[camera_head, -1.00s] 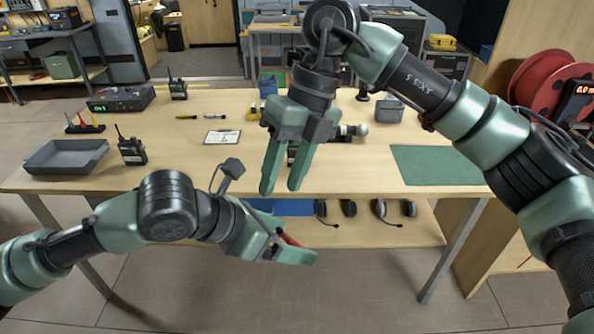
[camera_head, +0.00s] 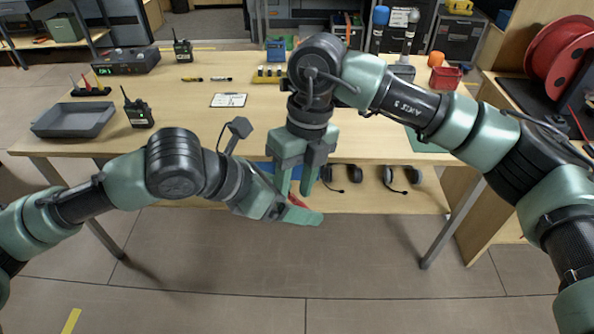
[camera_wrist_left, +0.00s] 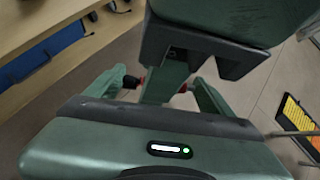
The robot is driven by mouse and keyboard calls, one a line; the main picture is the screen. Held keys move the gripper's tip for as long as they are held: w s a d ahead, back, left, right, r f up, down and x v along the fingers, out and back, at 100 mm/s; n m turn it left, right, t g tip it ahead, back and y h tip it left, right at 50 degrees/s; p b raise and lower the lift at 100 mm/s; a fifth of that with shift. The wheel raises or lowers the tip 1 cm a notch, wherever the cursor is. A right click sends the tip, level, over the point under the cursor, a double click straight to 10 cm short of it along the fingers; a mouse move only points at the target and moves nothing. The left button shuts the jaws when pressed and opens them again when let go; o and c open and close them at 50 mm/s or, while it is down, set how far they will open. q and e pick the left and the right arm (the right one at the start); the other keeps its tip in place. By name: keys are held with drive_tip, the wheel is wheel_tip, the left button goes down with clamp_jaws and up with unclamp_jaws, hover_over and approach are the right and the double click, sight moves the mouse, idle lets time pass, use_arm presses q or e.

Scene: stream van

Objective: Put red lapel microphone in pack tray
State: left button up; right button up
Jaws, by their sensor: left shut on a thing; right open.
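The grey pack tray (camera_head: 74,120) lies empty at the table's left front. My left gripper (camera_head: 298,207) is in front of the table edge, shut on a red thing (camera_head: 297,201), likely the red lapel microphone. Most of it is hidden by the fingers; red and dark bits (camera_wrist_left: 183,88) also show in the left wrist view. My right gripper (camera_head: 295,180) points down, open, right beside the left fingertips. One right finger (camera_wrist_left: 165,78) crosses in front of the held thing in the wrist view; I cannot tell whether they touch.
A walkie-talkie (camera_head: 138,110) stands just right of the tray. A small dark stand (camera_head: 91,89) with red-tipped items is behind it. Headsets (camera_head: 342,178) lie on the lower shelf.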

drive_tip(key=shift+f, duration=0.2)
drive_tip(key=shift+s, duration=0.1)
clamp_jaws()
use_arm(q)
drive_tip(key=o, duration=1.2)
use_arm(e)
drive_tip(key=shift+a, duration=0.1)
use_arm(q)
drive_tip(key=shift+o, duration=0.2)
